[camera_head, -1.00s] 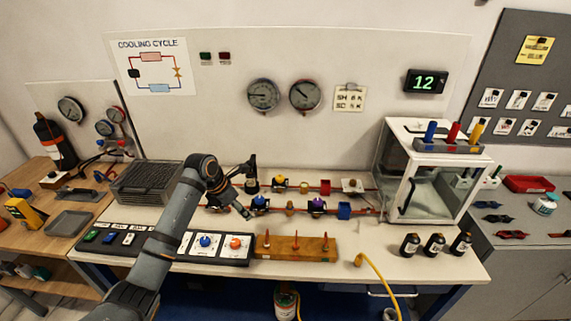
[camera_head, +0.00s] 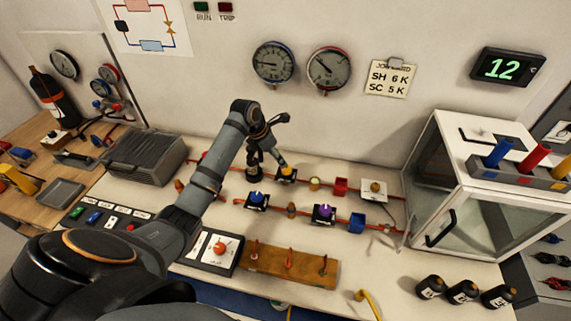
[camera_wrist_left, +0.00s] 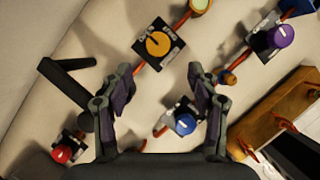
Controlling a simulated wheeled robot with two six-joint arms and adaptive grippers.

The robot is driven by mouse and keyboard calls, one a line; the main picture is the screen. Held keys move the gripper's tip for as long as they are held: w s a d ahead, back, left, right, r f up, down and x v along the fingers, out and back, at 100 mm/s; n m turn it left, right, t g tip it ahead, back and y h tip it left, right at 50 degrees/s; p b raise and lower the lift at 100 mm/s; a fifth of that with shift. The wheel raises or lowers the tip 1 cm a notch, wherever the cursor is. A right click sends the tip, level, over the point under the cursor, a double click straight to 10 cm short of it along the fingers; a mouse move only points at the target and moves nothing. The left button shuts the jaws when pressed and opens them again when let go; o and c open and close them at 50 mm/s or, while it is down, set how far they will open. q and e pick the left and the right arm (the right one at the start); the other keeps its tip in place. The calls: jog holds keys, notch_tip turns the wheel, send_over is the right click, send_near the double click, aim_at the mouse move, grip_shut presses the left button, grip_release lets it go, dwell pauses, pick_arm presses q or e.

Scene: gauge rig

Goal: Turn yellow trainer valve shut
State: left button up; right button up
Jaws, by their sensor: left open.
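The yellow valve (camera_head: 287,173) sits on a small black plate in the back pipe line, at the foot of the wall panel. In the left wrist view its round yellow knob (camera_wrist_left: 158,44) shows just beyond my fingertips, roughly centred between them. My left gripper (camera_wrist_left: 160,72) is open and empty, with its fingers apart and pointing toward the knob. In the head view my left gripper (camera_head: 277,157) is just above and left of the yellow valve. I cannot tell whether it touches the knob. My right gripper is not in view.
A blue valve (camera_head: 256,198) and a purple valve (camera_head: 323,211) sit on the front pipe. In the wrist view a black upright fitting (camera_wrist_left: 66,78) stands close left of my fingers, and a red knob (camera_wrist_left: 62,154) lies lower left. A wooden rack (camera_head: 270,262) is in front.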

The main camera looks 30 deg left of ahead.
pick_arm(q)
send_over(286, 168)
jog(key=s, duration=0.2)
jog(key=f, duration=0.4)
jog(key=shift+w+a, duration=0.1)
jog(key=shift+a, duration=0.3)
jog(key=x, duration=0.3)
jog(key=shift+f+p, duration=0.3)
jog(key=shift+f, duration=0.15)
jog(key=shift+w+f, duration=0.1)
jog(key=c, duration=1.2)
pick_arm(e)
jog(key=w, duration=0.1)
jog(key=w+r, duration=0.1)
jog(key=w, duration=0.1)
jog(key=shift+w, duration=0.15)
